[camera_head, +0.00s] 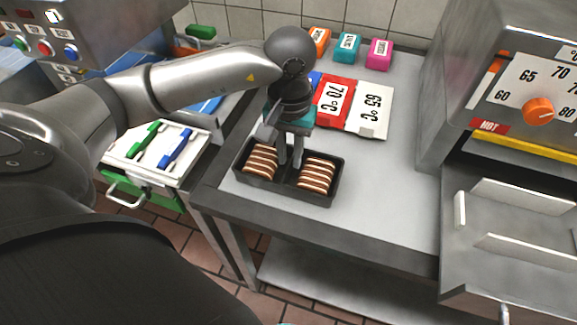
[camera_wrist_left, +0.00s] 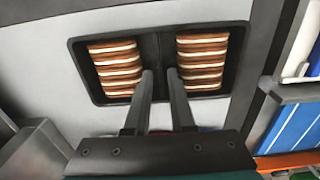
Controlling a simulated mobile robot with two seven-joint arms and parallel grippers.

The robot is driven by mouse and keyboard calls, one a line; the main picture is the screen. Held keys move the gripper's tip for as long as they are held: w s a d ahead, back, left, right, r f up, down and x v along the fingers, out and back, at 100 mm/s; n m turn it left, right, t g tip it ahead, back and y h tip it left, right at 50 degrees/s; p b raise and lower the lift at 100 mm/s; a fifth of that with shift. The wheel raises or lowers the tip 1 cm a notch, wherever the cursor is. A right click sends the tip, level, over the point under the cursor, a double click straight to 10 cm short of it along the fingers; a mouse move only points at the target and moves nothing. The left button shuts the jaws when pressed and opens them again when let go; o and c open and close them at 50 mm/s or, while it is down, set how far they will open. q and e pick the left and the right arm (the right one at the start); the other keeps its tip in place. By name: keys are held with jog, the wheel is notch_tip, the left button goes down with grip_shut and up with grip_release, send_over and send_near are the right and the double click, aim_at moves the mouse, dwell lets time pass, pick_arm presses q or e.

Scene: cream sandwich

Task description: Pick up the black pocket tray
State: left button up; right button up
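The black pocket tray (camera_head: 284,189) sits on the grey worktop near its front edge. It has two pockets, each holding a row of brown-and-white cream sandwiches. It also shows in the left wrist view (camera_wrist_left: 160,98), with its middle divider between the two rows. My left gripper (camera_head: 290,165) points down over the middle of the tray. In the left wrist view its two fingertips (camera_wrist_left: 159,74) are apart, one towards each side of the divider. No clear grip on the divider shows, and the exact fingertip height is hard to tell. My right gripper is not in view.
Red and white temperature cards (camera_head: 372,112) lie behind the tray. Orange, teal and pink blocks (camera_head: 348,48) stand at the back. A heated machine with an orange dial (camera_head: 538,110) stands at the right. The worktop right of the tray (camera_head: 390,190) is clear.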

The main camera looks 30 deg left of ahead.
pick_arm(q)
jog(key=shift+f, duration=0.8)
jog(key=shift+c, duration=0.4)
grip_shut()
